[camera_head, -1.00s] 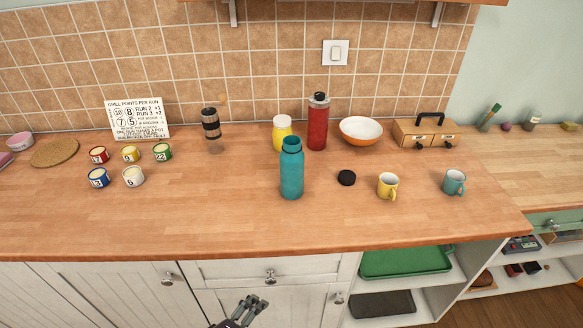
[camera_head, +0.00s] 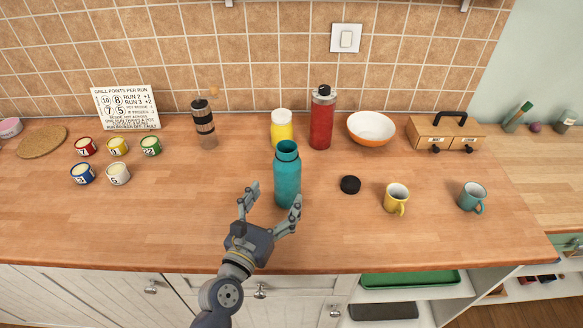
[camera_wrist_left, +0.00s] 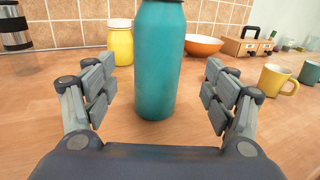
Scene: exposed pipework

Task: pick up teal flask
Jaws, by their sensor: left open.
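The teal flask (camera_head: 287,177) stands upright and uncapped near the middle of the wooden counter in the head view. My left gripper (camera_head: 272,202) is open in front of it, its fingers pointing at the flask's lower body. In the left wrist view the flask (camera_wrist_left: 160,62) stands straight ahead, centred between the spread fingers of my gripper (camera_wrist_left: 161,95), with a gap on both sides. Its top is cut off in that view. My right gripper is not in view.
A yellow jar (camera_head: 281,130) and a red bottle (camera_head: 322,120) stand behind the flask. A black lid (camera_head: 350,184) and a yellow mug (camera_head: 396,198) are to its right. Several small numbered tins lie to the left. The counter left of the flask (camera_head: 190,195) is clear.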

